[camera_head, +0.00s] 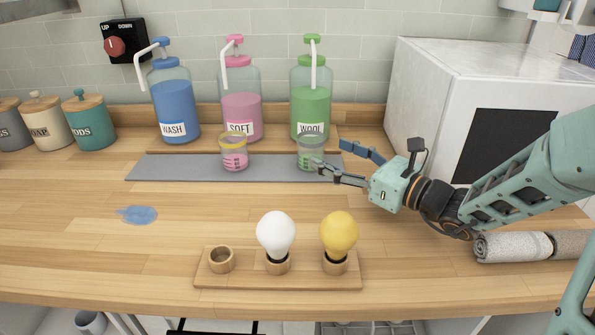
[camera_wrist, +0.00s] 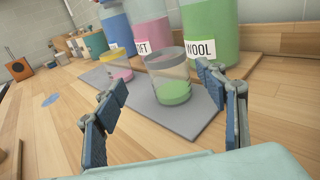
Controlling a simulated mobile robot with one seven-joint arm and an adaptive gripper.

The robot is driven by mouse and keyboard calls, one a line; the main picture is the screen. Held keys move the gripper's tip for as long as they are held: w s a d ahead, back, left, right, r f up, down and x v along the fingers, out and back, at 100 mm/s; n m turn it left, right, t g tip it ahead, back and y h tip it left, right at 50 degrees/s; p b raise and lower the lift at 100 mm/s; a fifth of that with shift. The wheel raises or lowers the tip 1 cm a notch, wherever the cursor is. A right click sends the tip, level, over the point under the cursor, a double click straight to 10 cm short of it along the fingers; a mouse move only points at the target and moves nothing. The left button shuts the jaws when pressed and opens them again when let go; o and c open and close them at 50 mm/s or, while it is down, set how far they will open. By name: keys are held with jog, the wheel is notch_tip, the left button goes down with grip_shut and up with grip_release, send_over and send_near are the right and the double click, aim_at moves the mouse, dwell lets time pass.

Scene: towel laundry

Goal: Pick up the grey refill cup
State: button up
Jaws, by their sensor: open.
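The grey refill cup (camera_head: 310,151) is clear with a grey rim and some green liquid in it. It stands upright on the grey mat (camera_head: 190,166), in front of the green WOOL bottle. My gripper (camera_head: 331,155) is open and empty, just right of the cup, its fingers pointing left toward it. In the wrist view the grey refill cup (camera_wrist: 168,82) appears between and beyond the two spread fingers. Whether the lower fingertip touches the cup I cannot tell.
A yellow-rimmed cup (camera_head: 233,153) with pink liquid stands left on the mat. Pump bottles WASH (camera_head: 174,103), SOFT (camera_head: 240,106) and WOOL (camera_head: 310,106) stand behind. A blue puddle (camera_head: 137,214), a bulb holder (camera_head: 222,278) and a rolled towel (camera_head: 512,246) lie nearer.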

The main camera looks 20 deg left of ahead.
aim_at(321, 148)
jog(key=shift+w+f, duration=0.2)
jog(key=shift+w, duration=0.3)
jog(key=b+x, duration=0.1)
jog(key=x, duration=0.6)
jog(key=shift+w+a+f+b, duration=0.1)
jog(key=shift+f+b, duration=0.05)
jog(key=shift+b, duration=0.15)
jog(key=c, duration=1.4)
jog(key=shift+c, duration=0.2)
